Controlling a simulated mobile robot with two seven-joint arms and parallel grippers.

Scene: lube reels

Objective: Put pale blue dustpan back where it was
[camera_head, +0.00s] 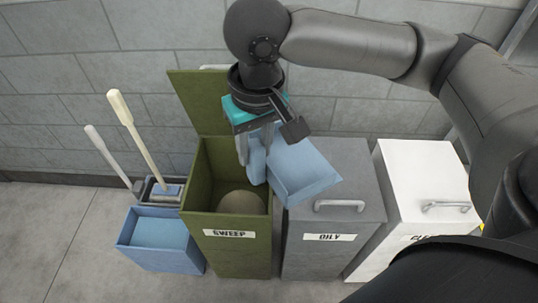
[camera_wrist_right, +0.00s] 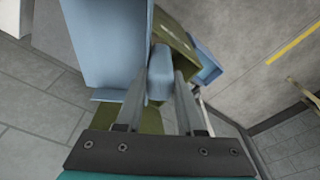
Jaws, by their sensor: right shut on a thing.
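My left gripper is not in view.
A rounded brownish heap (camera_head: 242,203) lies inside the olive bin, whose lid (camera_head: 197,100) stands up. The grey bin (camera_head: 325,262) and white bin (camera_head: 428,165) are closed. At left, a blue open box (camera_head: 160,258) stands before a dark holder with two pale-handled tools (camera_head: 130,125).

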